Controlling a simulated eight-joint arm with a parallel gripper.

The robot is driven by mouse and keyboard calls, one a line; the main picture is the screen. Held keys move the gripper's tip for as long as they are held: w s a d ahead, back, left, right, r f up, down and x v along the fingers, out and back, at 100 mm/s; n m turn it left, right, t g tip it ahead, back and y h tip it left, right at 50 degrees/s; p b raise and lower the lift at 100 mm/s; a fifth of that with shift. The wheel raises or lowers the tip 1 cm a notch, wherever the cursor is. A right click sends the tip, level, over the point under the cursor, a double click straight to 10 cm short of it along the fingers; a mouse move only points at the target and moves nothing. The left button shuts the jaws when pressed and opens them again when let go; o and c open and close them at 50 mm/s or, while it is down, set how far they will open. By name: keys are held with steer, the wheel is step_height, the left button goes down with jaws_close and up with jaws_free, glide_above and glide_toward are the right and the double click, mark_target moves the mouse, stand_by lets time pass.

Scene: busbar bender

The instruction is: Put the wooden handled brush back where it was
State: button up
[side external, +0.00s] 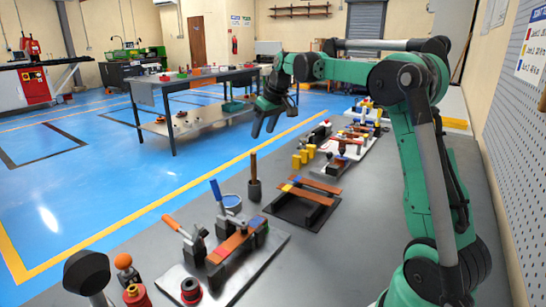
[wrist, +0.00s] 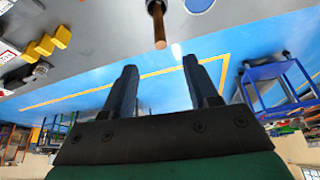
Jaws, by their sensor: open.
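A brown wooden handle (side external: 253,166) stands upright out of a dark cylindrical piece (side external: 255,190) on the grey bench. It looks like the wooden handled brush, but I cannot tell whether the dark piece is its head or a holder. In the wrist view the handle (wrist: 159,27) lies beyond my fingertips, roughly in line with the gap between them. My gripper (side external: 264,133) is open and empty, above the bench's left edge and higher than the handle. In the wrist view the two dark fingers of my gripper (wrist: 158,66) are apart with nothing between them.
A lever bender (side external: 230,240) on a light plate stands in front of the handle. A dark stand (side external: 302,205) with copper-coloured bars is to the right. Yellow blocks (side external: 303,158) and other tooling stand behind. Bare bench surrounds the dark cylindrical piece.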

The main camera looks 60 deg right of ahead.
steer(key=s+a+r+t, duration=0.1)
steer(key=s+a, duration=0.2)
steer(key=a, duration=0.4)
steer(key=s+a, duration=0.3)
steer(key=a, duration=0.3)
steer(key=s+a+f+n+t, duration=0.1)
steer(key=s+a+f, duration=0.5)
steer(key=s+a, duration=0.2)
steer(key=shift+a+f+n+t+y, duration=0.3)
steer(key=shift+a+f+n+y, duration=0.1)
steer(key=shift+a, duration=0.2)
steer(key=shift+s, duration=0.1)
